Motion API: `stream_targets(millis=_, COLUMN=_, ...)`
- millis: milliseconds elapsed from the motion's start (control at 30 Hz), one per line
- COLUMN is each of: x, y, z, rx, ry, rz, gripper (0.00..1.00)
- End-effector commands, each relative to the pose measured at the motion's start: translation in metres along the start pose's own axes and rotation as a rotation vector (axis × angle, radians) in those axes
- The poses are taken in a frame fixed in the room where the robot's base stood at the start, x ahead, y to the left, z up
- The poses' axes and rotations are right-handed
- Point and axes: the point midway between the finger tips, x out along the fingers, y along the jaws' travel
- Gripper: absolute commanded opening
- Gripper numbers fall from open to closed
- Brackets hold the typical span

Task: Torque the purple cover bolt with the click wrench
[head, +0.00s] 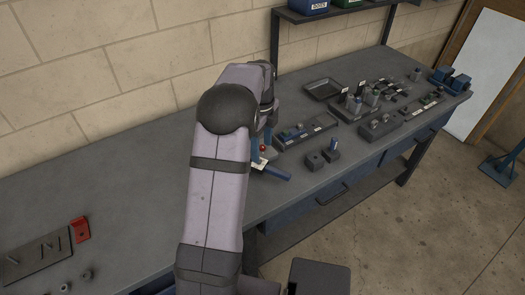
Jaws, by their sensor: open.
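My gripper (261,146) is at the middle of the bench, largely hidden behind my own arm. Its blue fingers show in part and are open. A small red part (263,148) shows between or behind them. A blue bar-like thing (275,173) lies on the bench just below the gripper, with a white label (259,163) at its upper left. I cannot tell whether it is the click wrench or whether the gripper touches it. A long tray (318,122) to the right holds blue-handled tools. I cannot make out a purple cover bolt.
Dark blocks (315,161) stand right of the gripper. A dark plate (35,258) with pegs and a red block (81,229) lie at the far left. The bench between is clear.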

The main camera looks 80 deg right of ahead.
Motion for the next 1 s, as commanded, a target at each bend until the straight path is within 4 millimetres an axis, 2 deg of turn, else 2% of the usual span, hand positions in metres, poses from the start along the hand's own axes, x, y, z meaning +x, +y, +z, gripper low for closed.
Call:
stream_targets(millis=33, x=-0.002, y=0.0, z=-0.001, rx=0.002, ry=0.0, rz=0.0, gripper=0.42)
stream_targets(millis=200, x=-0.013, y=-0.003, z=-0.013, rx=0.027, ry=0.003, rz=0.008, gripper=0.01)
stream_targets(millis=367, x=-0.018, y=-0.003, z=-0.042, rx=0.083, ry=0.016, rz=0.054, gripper=0.0)
stream_targets(millis=500, x=-0.015, y=-0.002, z=-0.074, rx=0.13, ry=0.027, rz=0.108, gripper=0.0)
stream_targets(millis=600, x=-0.002, y=-0.006, z=-0.08, rx=-0.043, ry=0.015, rz=0.105, gripper=0.0)
stream_targets(millis=733, x=0.007, y=-0.011, z=-0.08, rx=-0.294, ry=0.001, rz=0.088, gripper=0.0)
stream_targets(millis=1000, x=0.007, y=-0.025, z=-0.077, rx=-0.903, ry=-0.01, rz=0.032, gripper=0.0)
